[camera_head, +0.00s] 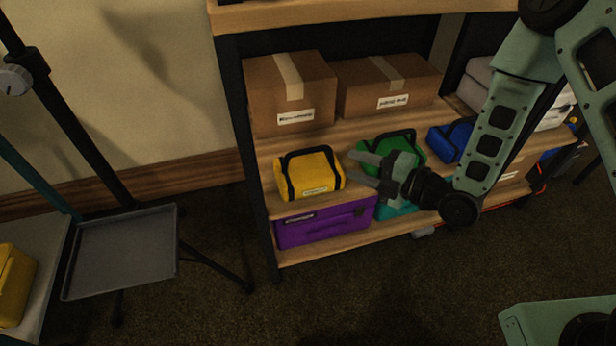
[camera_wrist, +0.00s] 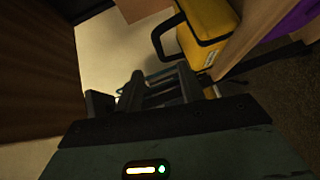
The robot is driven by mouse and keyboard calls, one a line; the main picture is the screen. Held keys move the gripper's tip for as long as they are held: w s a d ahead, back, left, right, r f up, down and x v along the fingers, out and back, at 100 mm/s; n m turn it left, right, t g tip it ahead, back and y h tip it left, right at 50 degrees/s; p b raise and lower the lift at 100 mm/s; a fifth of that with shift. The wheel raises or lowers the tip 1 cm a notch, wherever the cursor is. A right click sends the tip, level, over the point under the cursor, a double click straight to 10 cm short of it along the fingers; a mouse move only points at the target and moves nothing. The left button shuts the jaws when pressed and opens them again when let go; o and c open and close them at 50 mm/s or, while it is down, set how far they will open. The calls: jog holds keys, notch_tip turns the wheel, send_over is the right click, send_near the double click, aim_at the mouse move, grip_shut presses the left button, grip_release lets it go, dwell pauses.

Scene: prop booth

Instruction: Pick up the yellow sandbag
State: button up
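The yellow sandbag (camera_head: 311,176) with black straps and a pale label sits on the shelf unit's middle board, at its left end. It also shows at the top of the wrist view (camera_wrist: 205,32), with a black strap loop on its left. My gripper (camera_head: 352,167) is just right of the sandbag in the head view, fingers pointing left and spread apart. It is empty and looks apart from the bag. In the wrist view my gripper (camera_wrist: 158,88) lies below the bag.
A green bag (camera_head: 390,147) and a blue bag (camera_head: 452,138) sit on the same board. Cardboard boxes (camera_head: 290,92) stand above and a purple case (camera_head: 325,226) below. A stand with a grey tray (camera_head: 122,252) and another yellow object (camera_head: 14,282) are at left. The front floor is clear.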

aim_at(314, 150)
jog(key=b+x, duration=0.1)
jog(key=x, duration=0.5)
jog(key=shift+w+a+f, duration=0.15)
jog(key=shift+a, duration=0.05)
jog(key=shift+r+b+x, duration=0.2)
jog(key=shift+b+x, duration=1.05)
jog(key=shift+x, duration=1.9)
jog(key=shift+a, duration=0.1)
grip_shut()
jog(key=shift+r, duration=0.2)
